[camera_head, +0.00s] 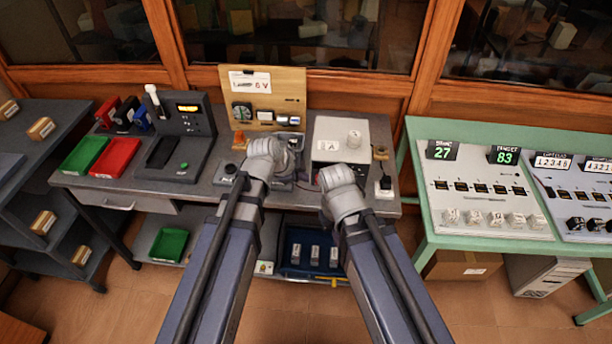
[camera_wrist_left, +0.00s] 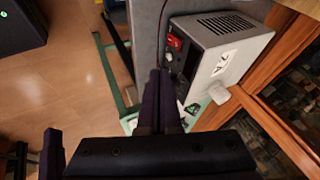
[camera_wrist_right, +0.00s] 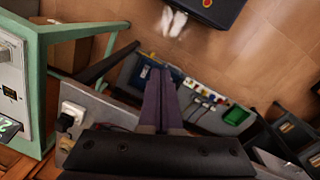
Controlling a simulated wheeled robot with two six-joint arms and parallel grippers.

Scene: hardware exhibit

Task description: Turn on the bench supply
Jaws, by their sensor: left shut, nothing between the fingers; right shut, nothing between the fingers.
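The bench supply, a white box (camera_head: 342,145) with a label and a knob on top, stands at the right end of the grey bench. In the left wrist view the bench supply (camera_wrist_left: 215,45) shows its vented side and a red rocker switch (camera_wrist_left: 175,42) on its front. My left gripper (camera_wrist_left: 160,74) is shut and empty, its tips near the supply's front, below the switch in the picture; the gap cannot be judged. My right gripper (camera_wrist_right: 160,72) is shut and empty over the bench front, with the lower shelf behind it. The arms partly hide both grippers in the head view.
A wooden panel with gauges (camera_head: 265,97) stands behind my left arm. Green (camera_head: 84,155) and red (camera_head: 115,157) trays and a dark device (camera_head: 178,140) are at left. A black plug (camera_head: 385,184) sits right of the supply. A green-framed console table (camera_head: 430,235) stands at right.

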